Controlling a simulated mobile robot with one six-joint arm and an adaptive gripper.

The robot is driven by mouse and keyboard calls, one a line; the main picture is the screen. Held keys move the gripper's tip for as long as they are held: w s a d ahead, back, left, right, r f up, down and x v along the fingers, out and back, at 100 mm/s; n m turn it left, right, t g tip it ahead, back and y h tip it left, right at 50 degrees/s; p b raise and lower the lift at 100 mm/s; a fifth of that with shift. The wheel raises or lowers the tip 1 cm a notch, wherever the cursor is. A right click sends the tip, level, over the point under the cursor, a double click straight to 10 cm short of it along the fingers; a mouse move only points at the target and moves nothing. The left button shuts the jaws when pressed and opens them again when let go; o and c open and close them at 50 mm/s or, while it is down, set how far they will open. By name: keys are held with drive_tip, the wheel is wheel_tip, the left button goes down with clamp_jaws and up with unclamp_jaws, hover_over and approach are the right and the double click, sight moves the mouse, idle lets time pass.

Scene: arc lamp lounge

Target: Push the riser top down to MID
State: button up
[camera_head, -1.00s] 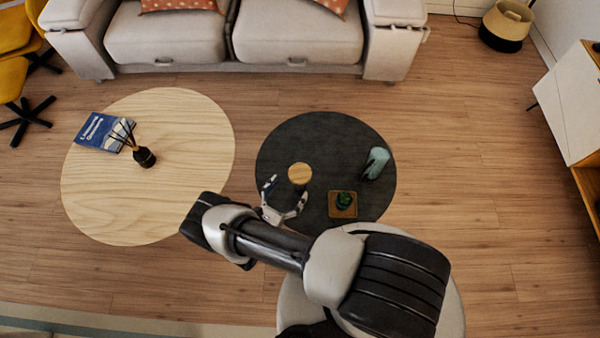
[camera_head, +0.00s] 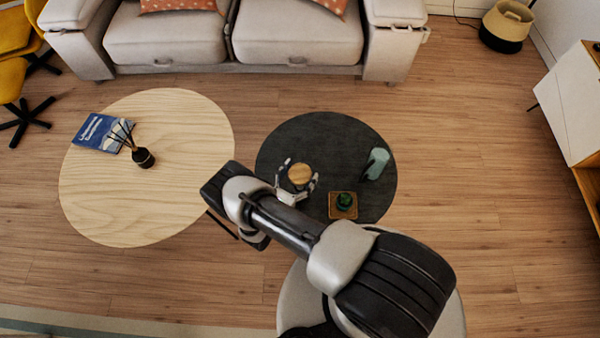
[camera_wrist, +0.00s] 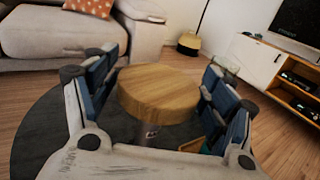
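The riser top (camera_head: 299,174) is a round light-wood disc above the dark round table (camera_head: 330,132). My gripper (camera_head: 297,182) is open around the near part of the disc, one finger on each side. In the wrist view a gap shows between the disc and the fingers on both sides. No MID mark can be made out.
On the dark table, a small green plant on a wooden square tray (camera_head: 343,213) stands near right, and a pale green glass (camera_head: 376,164) stands at the right. A light wooden table (camera_head: 100,200) with a blue book (camera_head: 103,133) and a reed diffuser (camera_head: 144,158) is at the left. A sofa (camera_head: 290,35) stands behind.

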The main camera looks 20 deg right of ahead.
sight(300, 179)
drive_tip(key=c, duration=1.2)
drive_tip(key=shift+f, duration=2)
drive_tip(key=o, duration=1.6)
drive_tip(key=shift+c, duration=0.2)
drive_tip(key=v, duration=1.2)
